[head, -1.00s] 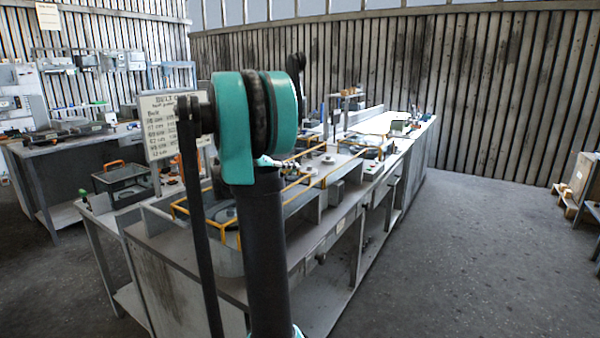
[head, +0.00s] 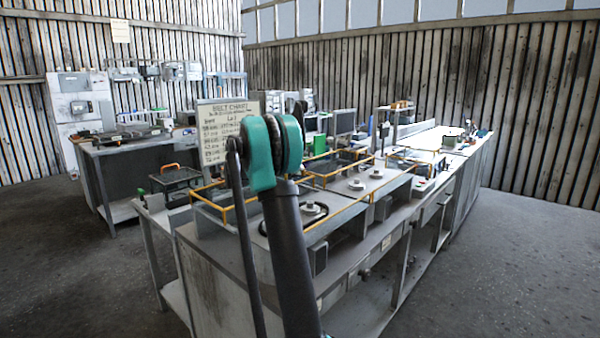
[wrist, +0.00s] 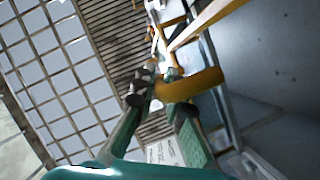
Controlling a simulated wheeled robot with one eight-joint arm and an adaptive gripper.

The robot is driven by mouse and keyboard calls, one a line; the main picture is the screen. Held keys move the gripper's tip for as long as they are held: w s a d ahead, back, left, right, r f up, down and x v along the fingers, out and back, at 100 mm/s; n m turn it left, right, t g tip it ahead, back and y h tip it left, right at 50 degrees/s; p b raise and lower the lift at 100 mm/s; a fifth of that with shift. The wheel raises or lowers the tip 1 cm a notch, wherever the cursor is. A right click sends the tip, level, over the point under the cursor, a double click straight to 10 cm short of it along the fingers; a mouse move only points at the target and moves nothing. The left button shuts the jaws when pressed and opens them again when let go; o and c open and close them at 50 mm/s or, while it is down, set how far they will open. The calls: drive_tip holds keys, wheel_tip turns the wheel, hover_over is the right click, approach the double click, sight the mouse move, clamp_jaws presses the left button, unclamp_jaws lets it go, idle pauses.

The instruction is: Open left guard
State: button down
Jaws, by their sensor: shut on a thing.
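In the wrist view my gripper (wrist: 165,92) has its teal fingers shut on a thick yellow-orange bar (wrist: 192,84). This bar joins a longer yellow rail (wrist: 208,20) that runs to the upper right, so it looks like part of a guard frame. In the head view a yellow-framed guard (head: 228,208) stands at the left end of the bench housing, partly behind my arm. Its exact angle is hard to tell. A pulley and dark belt (head: 312,210) lie uncovered just right of my arm. My gripper is hidden in the head view.
A second yellow guard frame (head: 335,165) and a third (head: 425,155) stand farther along the bench (head: 375,240). A belt chart board (head: 212,135) stands behind my arm. A black basket (head: 176,180) sits at the left. The floor at the right (head: 510,270) is clear.

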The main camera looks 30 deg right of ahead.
drive_tip(key=shift+w+a, duration=0.1)
drive_tip(key=shift+w, duration=0.15)
drive_tip(key=c, duration=1.8)
unclamp_jaws()
drive_tip(key=shift+w+a, duration=0.1)
drive_tip(key=shift+c, duration=0.2)
drive_tip(key=v, duration=1.2)
